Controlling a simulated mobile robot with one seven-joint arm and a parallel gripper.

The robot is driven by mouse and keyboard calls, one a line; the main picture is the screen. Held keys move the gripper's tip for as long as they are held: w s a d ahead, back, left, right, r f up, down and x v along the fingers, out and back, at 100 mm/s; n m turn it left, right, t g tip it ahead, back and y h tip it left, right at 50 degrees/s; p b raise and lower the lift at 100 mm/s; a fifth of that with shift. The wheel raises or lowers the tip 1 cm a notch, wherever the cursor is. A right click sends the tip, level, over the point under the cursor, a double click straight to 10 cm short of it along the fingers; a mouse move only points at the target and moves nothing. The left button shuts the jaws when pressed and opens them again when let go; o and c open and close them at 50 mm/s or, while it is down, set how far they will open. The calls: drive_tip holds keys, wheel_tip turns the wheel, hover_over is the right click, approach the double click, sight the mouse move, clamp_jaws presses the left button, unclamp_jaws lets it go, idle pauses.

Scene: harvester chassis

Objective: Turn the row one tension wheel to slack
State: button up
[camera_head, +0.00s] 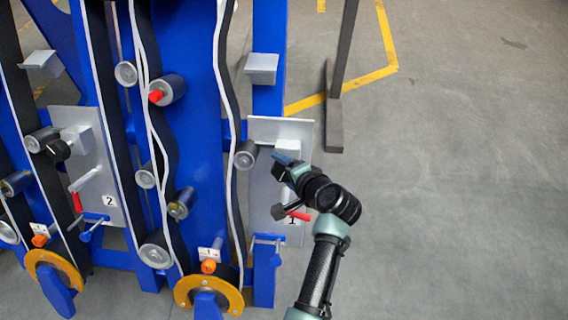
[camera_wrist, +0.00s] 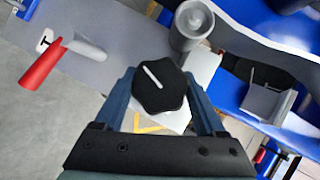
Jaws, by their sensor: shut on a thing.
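The row one tension wheel is a black scalloped knob (camera_wrist: 159,88) with a white pointer line. It sits in front of a pale block (camera_wrist: 205,68) on the row one plate (camera_head: 262,190), which is marked 1. In the wrist view the line slants from upper left to lower right. My gripper (camera_head: 283,165) has its two blue fingers on either side of the knob and is shut on it. In the head view my gripper mostly hides the knob. The row one black belt (camera_head: 229,80) with a white edge runs down left of the plate, bowed in places.
A red-handled lever (camera_wrist: 42,66) is on the same plate, beside my gripper. A grey roller (camera_head: 246,154) is left of the knob. A similar row two plate (camera_head: 108,185) stands farther left. Open floor (camera_head: 460,180) lies to the right.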

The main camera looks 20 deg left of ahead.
drive_tip(key=shift+f+n+h, duration=0.1)
drive_tip(key=shift+n+h, duration=0.2)
drive_tip(key=shift+n, duration=0.1)
drive_tip(key=o, duration=1.3)
drive_tip(key=p+v, duration=0.3)
drive_tip(key=v, duration=1)
drive_tip(key=shift+w, duration=0.15)
